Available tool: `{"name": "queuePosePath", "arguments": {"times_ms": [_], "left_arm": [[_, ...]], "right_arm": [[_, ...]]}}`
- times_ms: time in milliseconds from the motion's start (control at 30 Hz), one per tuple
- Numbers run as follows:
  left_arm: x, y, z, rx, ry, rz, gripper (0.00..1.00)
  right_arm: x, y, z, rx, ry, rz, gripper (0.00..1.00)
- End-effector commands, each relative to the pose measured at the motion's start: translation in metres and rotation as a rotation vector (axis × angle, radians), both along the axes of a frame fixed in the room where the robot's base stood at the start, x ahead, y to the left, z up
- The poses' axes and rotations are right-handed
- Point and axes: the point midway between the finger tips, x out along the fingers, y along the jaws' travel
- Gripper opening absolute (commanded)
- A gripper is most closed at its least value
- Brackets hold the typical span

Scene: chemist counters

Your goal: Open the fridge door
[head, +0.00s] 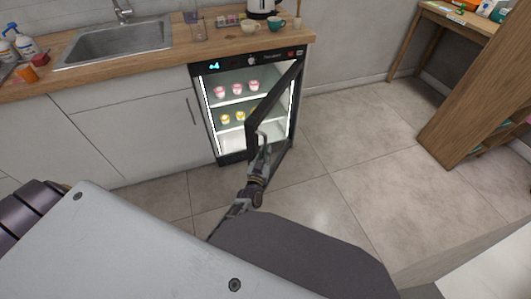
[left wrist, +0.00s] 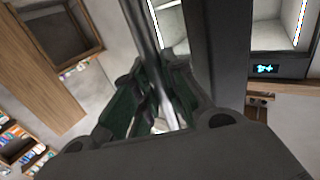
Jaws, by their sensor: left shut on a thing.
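The fridge (head: 200,70) is a small black-framed unit under the counter with a lit interior. Its door (head: 276,93) has a dark frame and stands ajar, swung out towards me from its right side. My left gripper (head: 262,148) is at the free edge of the door, shut on the door handle. In the left wrist view the handle (left wrist: 143,25) is a grey bar running between the fingers of my left gripper (left wrist: 152,108), beside the dark door frame (left wrist: 204,45). My right gripper is not in view.
Pink cups (head: 237,88) and yellow cups (head: 225,118) stand on the fridge shelves. The wooden counter (head: 150,60) holds a sink (head: 115,42) and a kettle (head: 262,8). The tiled floor (head: 345,150) right of the door is clear. A wooden shelf unit (head: 480,90) stands at the right.

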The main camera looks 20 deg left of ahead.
Motion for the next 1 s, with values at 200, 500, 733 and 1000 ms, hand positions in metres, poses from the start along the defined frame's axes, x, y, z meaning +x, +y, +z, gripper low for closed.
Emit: {"name": "queuePosePath", "arguments": {"times_ms": [200,500,733,1000], "left_arm": [[0.0,0.0,0.001,0.0,-0.002,0.001,0.3],[0.0,0.0,0.0,-0.001,-0.001,0.001,0.35],[-0.003,0.0,0.0,-0.001,0.0,0.001,0.35],[-0.019,-0.003,0.0,-0.002,0.0,0.001,0.35]], "right_arm": [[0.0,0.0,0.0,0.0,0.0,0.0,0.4],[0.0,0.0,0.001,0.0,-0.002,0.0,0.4],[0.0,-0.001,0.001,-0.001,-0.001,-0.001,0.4],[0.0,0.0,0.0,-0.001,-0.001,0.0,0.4]]}}
